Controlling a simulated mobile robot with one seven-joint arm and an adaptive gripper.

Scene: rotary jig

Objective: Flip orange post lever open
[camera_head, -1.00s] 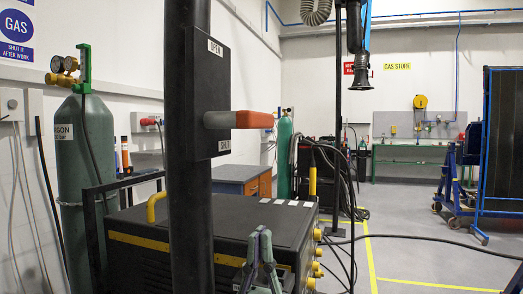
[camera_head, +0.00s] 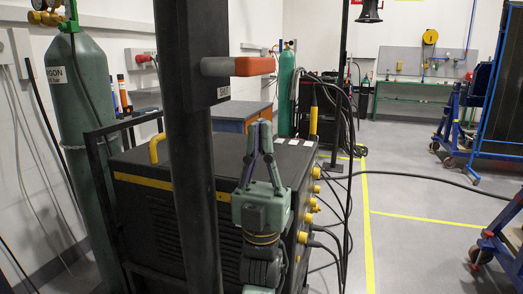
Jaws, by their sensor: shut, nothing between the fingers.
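The lever with the orange grip (camera_head: 254,66) sticks out to the right from a black plate (camera_head: 206,95) on a dark upright post (camera_head: 185,150). It lies about level. In the picture a gap shows between the fingertips and the grip; I cannot tell the distance in depth.
A black machine with a yellow stripe (camera_head: 142,182) stands behind the post and my gripper. A green gas cylinder (camera_head: 85,120) is at the left. Cables (camera_head: 347,205) hang at the machine's right. Floor (camera_head: 420,250) is free right of the yellow line.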

